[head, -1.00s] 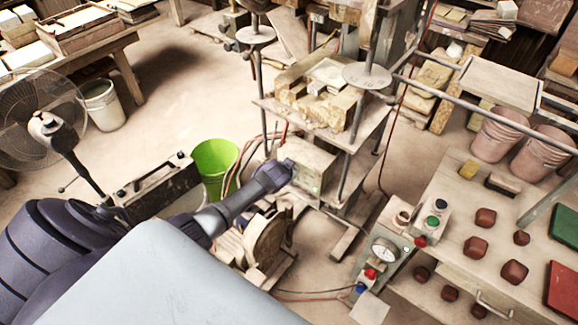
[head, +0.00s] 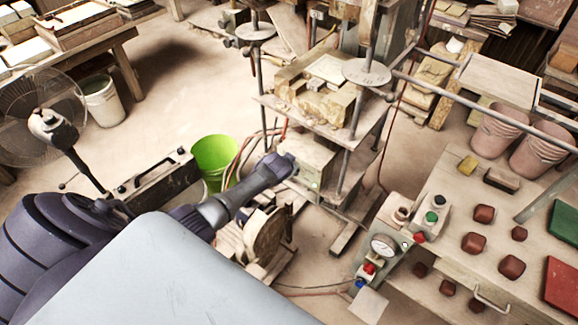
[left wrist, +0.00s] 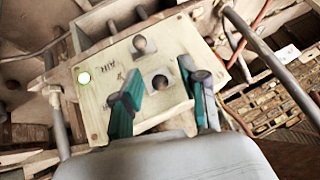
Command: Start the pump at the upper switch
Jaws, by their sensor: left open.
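The pale pump panel (left wrist: 105,85) fills the middle of the left wrist view. In the head view my left gripper (head: 289,165) is at the pale box (head: 316,160) under the press. My right gripper is in neither view.
A green bucket (head: 214,157) stands left of my left arm. The press table (head: 345,132) and its rods rise above the box, and hoses hang beside it. A gauge console (head: 385,248) with coloured buttons stands at the right, near a bench (head: 450,215) with dark red pieces.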

